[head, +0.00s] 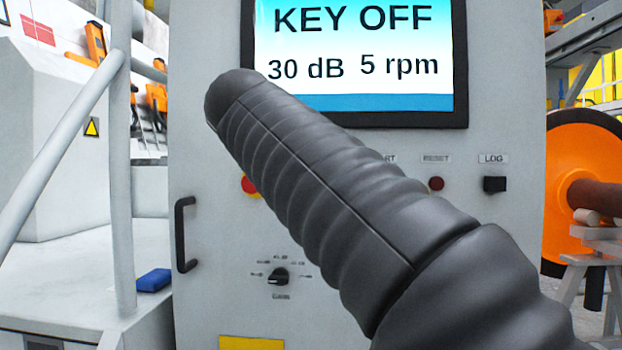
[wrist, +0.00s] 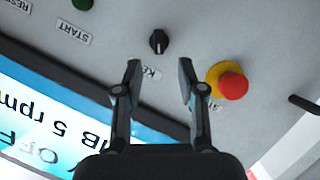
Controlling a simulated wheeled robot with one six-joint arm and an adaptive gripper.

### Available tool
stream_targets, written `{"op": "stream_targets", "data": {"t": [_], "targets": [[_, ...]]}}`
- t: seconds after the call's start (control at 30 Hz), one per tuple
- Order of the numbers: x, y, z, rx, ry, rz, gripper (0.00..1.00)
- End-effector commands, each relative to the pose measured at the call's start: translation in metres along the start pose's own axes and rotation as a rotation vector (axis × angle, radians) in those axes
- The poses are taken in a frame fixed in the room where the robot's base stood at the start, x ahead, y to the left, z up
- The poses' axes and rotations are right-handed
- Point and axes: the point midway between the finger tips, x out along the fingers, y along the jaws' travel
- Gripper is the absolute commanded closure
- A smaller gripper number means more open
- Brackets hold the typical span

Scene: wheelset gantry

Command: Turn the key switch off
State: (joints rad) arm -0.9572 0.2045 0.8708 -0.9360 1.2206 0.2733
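The key switch (wrist: 158,41) is a small black knob on the grey cabinet panel in the wrist view, with part of a "KEY" label (wrist: 151,73) beside it. In the head view my arm hides it. My gripper (wrist: 159,64) is open and empty. Its two fingertips lie either side of the label, and the knob shows just beyond the gap between them, apart from both. The display (head: 355,60) reads "KEY OFF", "30 dB" and "5 rpm".
A red emergency button (wrist: 233,86) on a yellow base sits close to the right finger. A green start button (wrist: 82,4) is at upper left. The head view shows a red reset button (head: 436,183), a LOG switch (head: 495,184), a gain knob (head: 279,276) and a door handle (head: 183,235).

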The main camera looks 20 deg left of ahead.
Motion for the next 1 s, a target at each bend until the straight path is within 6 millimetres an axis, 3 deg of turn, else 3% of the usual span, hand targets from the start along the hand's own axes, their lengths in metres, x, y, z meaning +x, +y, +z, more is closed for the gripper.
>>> {"op": "stream_targets", "data": {"t": [0.1,0.3,0.9,1.0], "targets": [[-0.021,-0.001,-0.001,0.0,0.003,-0.003,0.6],[-0.04,0.0,-0.001,0.001,0.002,0.0,0.6],[-0.043,-0.001,-0.001,-0.013,0.005,-0.001,0.6],[-0.039,-0.018,-0.001,-0.052,0.016,-0.053,0.6]]}}
